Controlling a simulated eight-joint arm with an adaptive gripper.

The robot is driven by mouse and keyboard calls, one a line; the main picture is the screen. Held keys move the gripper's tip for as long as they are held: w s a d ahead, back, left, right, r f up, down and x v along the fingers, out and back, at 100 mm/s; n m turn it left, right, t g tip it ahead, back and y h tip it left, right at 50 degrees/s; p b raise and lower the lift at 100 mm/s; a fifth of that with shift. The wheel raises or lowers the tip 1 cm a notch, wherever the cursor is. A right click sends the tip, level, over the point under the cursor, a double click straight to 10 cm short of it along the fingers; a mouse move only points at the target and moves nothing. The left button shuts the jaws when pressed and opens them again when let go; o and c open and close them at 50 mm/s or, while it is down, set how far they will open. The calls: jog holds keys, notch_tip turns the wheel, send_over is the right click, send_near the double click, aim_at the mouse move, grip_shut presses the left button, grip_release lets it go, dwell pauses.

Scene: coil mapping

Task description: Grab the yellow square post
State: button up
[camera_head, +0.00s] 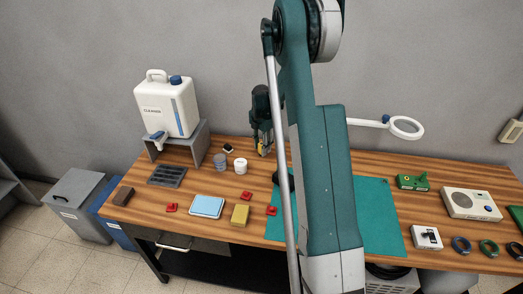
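My gripper (263,150) points down over the back middle of the table, left of my teal arm. A small yellow patch (262,151) shows right at its fingertips. It may be the yellow square post, but it is too small to be sure, and I cannot tell whether the fingers are open or shut on it. A dull yellow block (240,215), perhaps a sponge, lies near the front edge, well apart from the gripper. My arm hides part of the table's middle.
A white cup (240,165) and a grey-blue jar (220,161) stand left of the gripper. Red pieces (171,207) lie around a light-blue pad (207,206). A teal mat (375,215) lies right. A white cleaner jug (167,107) and a magnifier (406,127) stand behind.

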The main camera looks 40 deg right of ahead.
jog(key=shift+c, duration=0.7)
jog(key=c, duration=0.9)
jog(key=shift+r, duration=0.1)
jog(key=shift+r, duration=4.95)
